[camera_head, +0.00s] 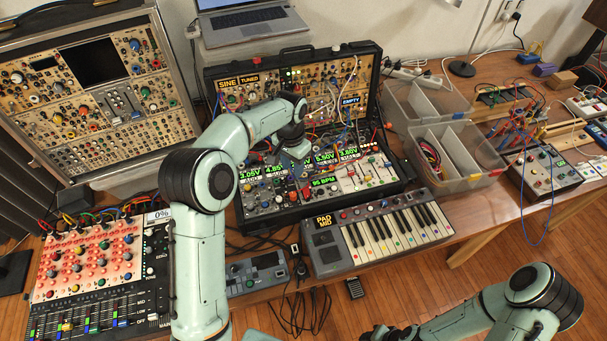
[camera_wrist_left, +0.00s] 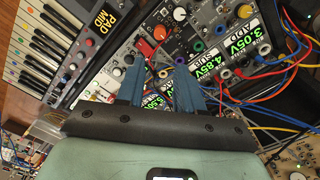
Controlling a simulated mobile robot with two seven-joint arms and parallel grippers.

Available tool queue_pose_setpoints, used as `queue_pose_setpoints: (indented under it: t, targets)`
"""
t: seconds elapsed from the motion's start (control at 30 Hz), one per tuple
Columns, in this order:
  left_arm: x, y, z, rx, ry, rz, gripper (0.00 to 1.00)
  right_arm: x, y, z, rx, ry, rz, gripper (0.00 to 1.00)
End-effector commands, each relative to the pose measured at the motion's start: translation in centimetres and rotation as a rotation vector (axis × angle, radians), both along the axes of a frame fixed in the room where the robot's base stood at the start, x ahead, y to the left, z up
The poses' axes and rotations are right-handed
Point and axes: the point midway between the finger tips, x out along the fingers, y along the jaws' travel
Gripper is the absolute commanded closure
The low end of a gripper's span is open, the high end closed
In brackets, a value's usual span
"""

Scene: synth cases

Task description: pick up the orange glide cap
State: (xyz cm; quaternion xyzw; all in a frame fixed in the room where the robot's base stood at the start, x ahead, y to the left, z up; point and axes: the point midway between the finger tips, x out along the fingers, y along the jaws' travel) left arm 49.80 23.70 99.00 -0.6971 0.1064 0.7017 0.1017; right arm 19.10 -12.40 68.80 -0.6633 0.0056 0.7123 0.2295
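An orange knob-like cap (camera_wrist_left: 160,32) shows on a module panel in the left wrist view, just beyond my left fingertips. I cannot tell for sure that it is the glide cap. In the head view my left gripper (camera_head: 298,160) hangs over the lower panel of the open black synth case (camera_head: 394,193), and my own arm hides part of the panel. My right gripper (camera_head: 392,333) only partly shows at the bottom edge; its fingers are unclear.
Patch cables (camera_wrist_left: 262,90) and neighbouring knobs crowd the panel close to my left fingers. A small keyboard (camera_head: 378,235) stands in front of the case. Clear plastic bins (camera_head: 468,183) stand to its right. A laptop (camera_head: 250,24) sits behind.

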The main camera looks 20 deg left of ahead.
Motion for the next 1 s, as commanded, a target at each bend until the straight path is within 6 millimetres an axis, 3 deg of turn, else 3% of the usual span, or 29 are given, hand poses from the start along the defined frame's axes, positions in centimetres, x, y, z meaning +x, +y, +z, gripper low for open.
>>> queue_pose_setpoints:
  t: [0.13,0.4,0.67,1.0]
  targets:
    - [-0.2,0.2,-0.8,0.007,0.007,-0.001,0.64,-0.7,0.0,-0.4,0.001,0.009,0.000,0.57]
    - [-0.3,0.2,-6.1,0.007,0.008,-0.001,0.64,-1.4,0.0,-0.9,0.001,0.018,0.000,0.57]
    - [-0.2,0.2,-8.1,0.007,0.004,-0.001,0.64,-1.3,0.0,-0.9,0.000,0.017,0.000,0.57]
    - [-0.4,-0.1,-12.5,0.006,0.003,0.000,0.64,-1.1,0.0,-0.7,0.000,0.013,0.000,0.57]
